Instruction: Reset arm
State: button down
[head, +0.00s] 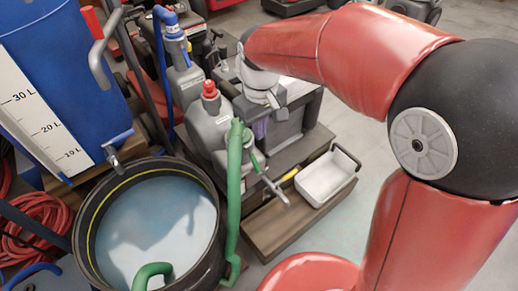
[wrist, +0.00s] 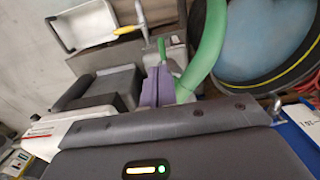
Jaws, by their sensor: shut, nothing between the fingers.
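My red arm reaches in from the right in the head view, and its pale wrist hangs over the grey canisters. My gripper (head: 261,128) shows as purple fingers below the wrist, partly hidden. In the wrist view, the purple fingers of my gripper (wrist: 157,87) are together with nothing between them. They appear close to a green pipe (wrist: 208,45) and a small green lever (wrist: 162,47); I cannot tell whether they touch. The same green pipe (head: 235,180) rises beside the round tub in the head view.
A black tub (head: 82,205) of bluish water stands at the lower left. Grey canisters, one with a red cap (head: 209,89), crowd the arm's end. A white tray (head: 326,178) sits on a wooden step (head: 270,228). A blue barrel (head: 60,60) is upper left. Floor is clear right of the tray.

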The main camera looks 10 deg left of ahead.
dwell(0.3)
jog(key=s+d+r+m+t, duration=0.1)
jog(key=s+d+r+m, duration=0.2)
jog(key=d, duration=0.6)
jog(key=s+d+r+m+t, duration=0.2)
jog(key=s+d+r+m, duration=0.1)
jog(key=d, duration=0.6)
jog(key=shift+s+d+r+t+y, duration=0.2)
jog(key=shift+s+r+t+y, duration=0.1)
jog(key=shift+s+r+y, duration=0.15)
jog(key=c, duration=2.2)
grip_release()
jog(key=s+d+m, duration=0.1)
jog(key=s+d, duration=0.1)
jog(key=s+d+m+t, duration=0.1)
jog(key=s+d, duration=0.1)
jog(key=s+d+m+t+h, duration=0.1)
jog(key=s, duration=0.1)
jog(key=shift+s+d+f+m, duration=0.1)
jog(key=shift+d+f+m, duration=0.3)
jog(key=c, duration=1.9)
grip_release()
jog(key=shift+s+d, duration=0.15)
jog(key=shift+s, duration=0.05)
jog(key=shift+c, duration=0.2)
jog(key=o, duration=0.5)
jog(key=shift+f, duration=0.1)
